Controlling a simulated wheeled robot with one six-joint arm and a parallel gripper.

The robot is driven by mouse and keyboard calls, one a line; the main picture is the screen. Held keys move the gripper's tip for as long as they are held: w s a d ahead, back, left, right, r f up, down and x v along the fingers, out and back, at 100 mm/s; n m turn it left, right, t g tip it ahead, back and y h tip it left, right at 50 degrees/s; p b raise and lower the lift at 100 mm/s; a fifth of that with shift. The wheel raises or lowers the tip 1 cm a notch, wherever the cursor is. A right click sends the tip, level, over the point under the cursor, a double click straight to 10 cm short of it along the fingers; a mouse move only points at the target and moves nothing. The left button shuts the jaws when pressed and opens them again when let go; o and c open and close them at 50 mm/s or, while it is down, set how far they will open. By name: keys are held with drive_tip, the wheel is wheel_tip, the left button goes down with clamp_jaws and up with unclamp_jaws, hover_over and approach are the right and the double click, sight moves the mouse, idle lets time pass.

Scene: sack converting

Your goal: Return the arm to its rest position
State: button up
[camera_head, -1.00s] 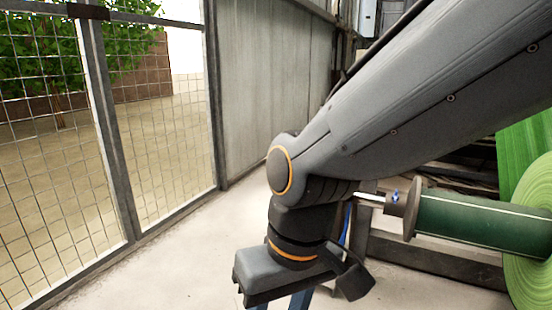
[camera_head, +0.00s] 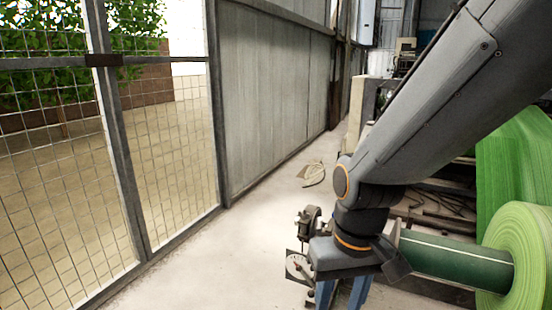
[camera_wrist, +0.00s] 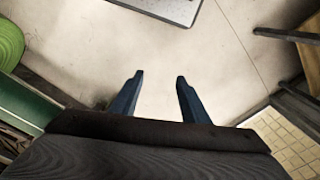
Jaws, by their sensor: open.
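My gripper (camera_wrist: 158,82) shows in the wrist view with its two blue fingers apart and nothing between them. Pale concrete floor lies below the fingers. In the head view my gripper (camera_head: 341,294) hangs downward at the lower middle, its fingers partly cut off by the picture's bottom edge. My arm reaches in from the upper right and bends down at the wrist. The gripper is left of the green roll's core and appears apart from it, though the wrist housing overlaps the core's end in the picture.
A green roll (camera_head: 516,250) on a dark green core (camera_head: 450,258) stands at the right. A mesh fence (camera_head: 60,190) and a corrugated wall (camera_head: 275,100) line the left. A small device with a dial (camera_head: 298,266) stands beside the gripper. Floor (camera_head: 240,250) at middle left is clear.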

drive_tip(key=s+d+r+m+p, duration=0.2)
drive_tip(key=d+r+p, duration=0.6)
drive_tip(key=p, duration=0.3)
drive_tip(key=shift+r+h+p, duration=0.3)
drive_tip(key=shift+r, duration=0.5)
drive_tip(key=shift+s, duration=0.1)
